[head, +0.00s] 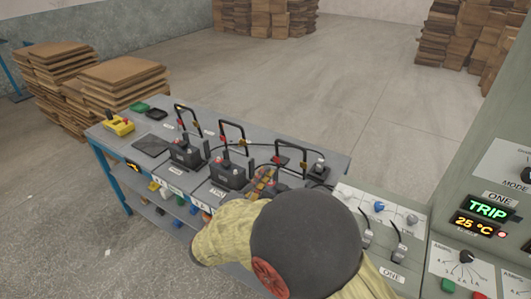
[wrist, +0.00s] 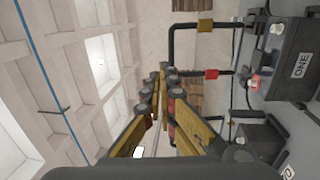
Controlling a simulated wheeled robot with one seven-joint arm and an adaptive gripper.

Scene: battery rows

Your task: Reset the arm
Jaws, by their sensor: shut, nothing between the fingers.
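My arm (head: 305,245) reaches from the lower right of the head view over the front right of a grey-topped bench (head: 150,170). My gripper (head: 264,180) is by the right part of the bench, partly hidden behind the arm. In the wrist view its yellow-and-black fingers (wrist: 163,75) come together at the tips, with nothing between them. The wrist camera looks sideways, with a battery labelled ONE (wrist: 295,65) to the right and a second dark battery (wrist: 262,140) below it.
Black batteries (head: 229,172) and upright black frames (head: 232,128) stand on the bench near my gripper. A switch panel (head: 385,215) and a cabinet with a lit TRIP display (head: 487,208) are at the right. Board stacks (head: 125,85) stand behind; the floor beyond is open.

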